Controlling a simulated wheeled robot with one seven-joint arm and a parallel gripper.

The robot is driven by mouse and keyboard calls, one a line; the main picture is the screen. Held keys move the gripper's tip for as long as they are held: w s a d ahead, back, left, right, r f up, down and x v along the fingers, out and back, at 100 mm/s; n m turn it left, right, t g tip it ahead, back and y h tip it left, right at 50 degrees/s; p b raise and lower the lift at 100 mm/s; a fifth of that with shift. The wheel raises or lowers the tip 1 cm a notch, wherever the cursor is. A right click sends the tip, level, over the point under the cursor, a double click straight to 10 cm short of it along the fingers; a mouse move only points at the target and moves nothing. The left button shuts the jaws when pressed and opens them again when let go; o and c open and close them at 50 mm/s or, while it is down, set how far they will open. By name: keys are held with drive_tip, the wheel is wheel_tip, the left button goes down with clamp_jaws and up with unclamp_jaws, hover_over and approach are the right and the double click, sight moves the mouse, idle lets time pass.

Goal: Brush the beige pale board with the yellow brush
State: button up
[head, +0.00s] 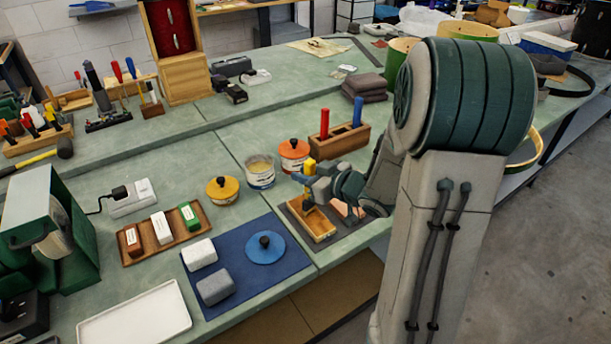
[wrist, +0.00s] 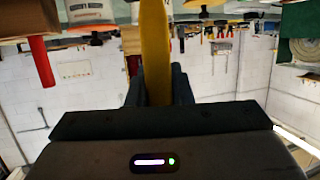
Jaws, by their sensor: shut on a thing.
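My gripper (head: 311,189) is shut on the yellow brush (head: 310,167). Its handle stands up above the jaws, roughly upright. The wrist view, which looks upside down, shows the yellow brush (wrist: 155,50) between my fingers (wrist: 157,92).
A wooden holder with red and blue handles (head: 338,142) stands behind my gripper. An orange-lidded tin (head: 293,150), an open tin (head: 260,172) and a yellow-lidded pot (head: 222,190) stand to the left. A blue mat (head: 222,247) carries blocks and a blue disc (head: 265,250).

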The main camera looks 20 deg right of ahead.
drive_tip(key=shift+w+a, duration=0.2)
drive_tip(key=shift+w, duration=0.4)
drive_tip(key=shift+w+a, duration=0.2)
drive_tip(key=shift+w, duration=0.5)
drive_tip(key=shift+w+a, duration=0.25)
drive_tip(key=shift+w, duration=0.45)
drive_tip(key=shift+w+a, duration=0.25)
drive_tip(key=shift+w, duration=0.4)
drive_tip(key=shift+r+p, duration=2.75)
drive_tip(key=shift+r, duration=0.2)
